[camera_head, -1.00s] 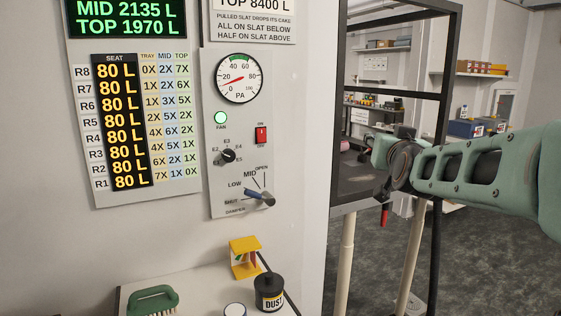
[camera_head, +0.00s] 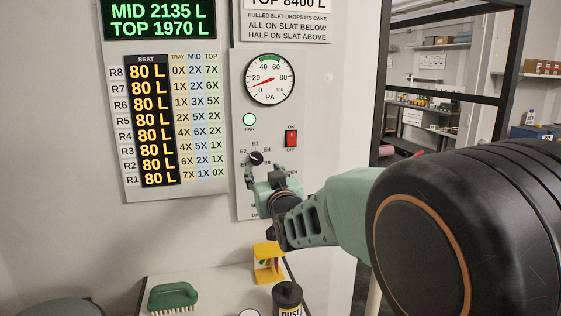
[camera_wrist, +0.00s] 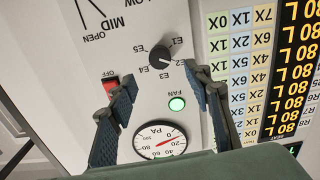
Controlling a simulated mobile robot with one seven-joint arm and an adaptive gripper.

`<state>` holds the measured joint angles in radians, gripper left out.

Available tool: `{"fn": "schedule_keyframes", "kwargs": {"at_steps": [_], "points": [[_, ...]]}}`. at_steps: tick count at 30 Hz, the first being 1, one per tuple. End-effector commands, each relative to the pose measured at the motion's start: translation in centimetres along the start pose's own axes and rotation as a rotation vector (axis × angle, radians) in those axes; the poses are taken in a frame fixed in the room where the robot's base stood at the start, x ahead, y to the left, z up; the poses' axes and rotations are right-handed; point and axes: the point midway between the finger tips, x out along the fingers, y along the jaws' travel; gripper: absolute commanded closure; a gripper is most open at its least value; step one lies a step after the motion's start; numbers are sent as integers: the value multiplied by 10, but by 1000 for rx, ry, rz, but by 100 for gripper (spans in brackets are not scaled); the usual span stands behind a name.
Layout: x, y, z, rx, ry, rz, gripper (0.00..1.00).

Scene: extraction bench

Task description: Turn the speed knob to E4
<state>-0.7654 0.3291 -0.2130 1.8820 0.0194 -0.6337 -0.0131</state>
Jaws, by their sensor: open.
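The speed knob (camera_head: 256,158) is a small black dial with a white mark on the grey panel, ringed by labels E1 to E5. It also shows in the wrist view (camera_wrist: 160,56), upside down, where the mark appears to point towards E2. My gripper (camera_head: 264,177) is in front of the panel just below the knob in the head view. In the wrist view my gripper (camera_wrist: 165,88) has its two fingers wide apart and empty, with the knob beyond them and not touched. The arm hides the damper lever in the head view.
The red on/off switch (camera_head: 291,139) is right of the knob, and the lit green fan lamp (camera_head: 249,119) and PA gauge (camera_head: 269,79) are above it. Below, a ledge bears a green brush (camera_head: 173,296), a yellow holder (camera_head: 268,262) and a black dust pot (camera_head: 287,299).

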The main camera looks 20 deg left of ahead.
Motion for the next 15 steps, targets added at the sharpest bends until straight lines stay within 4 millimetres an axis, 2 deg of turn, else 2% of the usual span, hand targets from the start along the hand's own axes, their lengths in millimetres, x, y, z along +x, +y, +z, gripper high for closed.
{"fn": "schedule_keyframes", "kwargs": {"at_steps": [15], "points": [[78, 2, -1, -2, -2, 2, 54]]}}
